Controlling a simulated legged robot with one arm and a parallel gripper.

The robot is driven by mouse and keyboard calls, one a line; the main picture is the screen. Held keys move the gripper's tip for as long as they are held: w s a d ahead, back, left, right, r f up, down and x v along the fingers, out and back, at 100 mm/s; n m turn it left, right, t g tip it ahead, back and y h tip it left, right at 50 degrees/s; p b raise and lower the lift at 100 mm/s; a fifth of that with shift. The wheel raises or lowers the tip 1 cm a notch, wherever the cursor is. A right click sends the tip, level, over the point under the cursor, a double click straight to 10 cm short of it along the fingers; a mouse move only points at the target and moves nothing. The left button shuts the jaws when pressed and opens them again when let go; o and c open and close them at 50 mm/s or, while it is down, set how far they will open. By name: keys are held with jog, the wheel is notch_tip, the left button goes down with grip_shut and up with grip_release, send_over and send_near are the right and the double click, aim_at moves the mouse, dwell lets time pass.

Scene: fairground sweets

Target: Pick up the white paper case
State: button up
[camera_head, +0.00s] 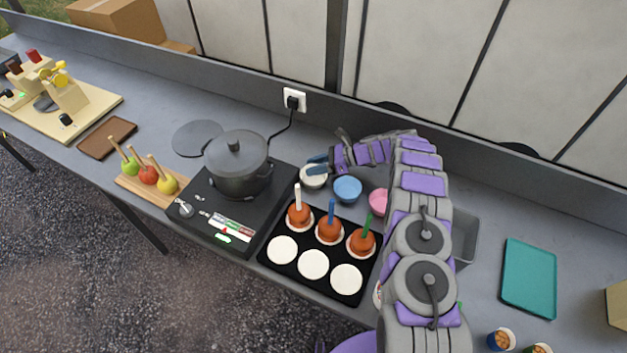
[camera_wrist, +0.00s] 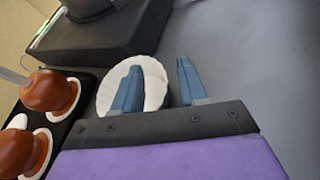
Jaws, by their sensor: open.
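The white paper case (camera_head: 313,182) stands on the grey counter beside the black hob, left of a blue paper case (camera_head: 347,189). My gripper (camera_head: 317,164) is open and reaches over the white case from the right. In the wrist view the white paper case (camera_wrist: 155,84) shows its fluted rim behind the blue fingers. One finger of my gripper (camera_wrist: 158,86) overlaps the case in the picture, and the other is off its right side. I cannot tell whether a finger touches it.
A pink paper case (camera_head: 378,202) stands right of the blue one. A black tray (camera_head: 296,267) holds three coated apples on sticks and three white rounds. A dark pot (camera_head: 236,172) sits on the hob (camera_head: 262,206). A teal tray (camera_head: 530,278) lies at right.

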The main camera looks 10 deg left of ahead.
jog(key=shift+c, duration=0.3)
grip_shut()
jog(key=shift+r, duration=0.1)
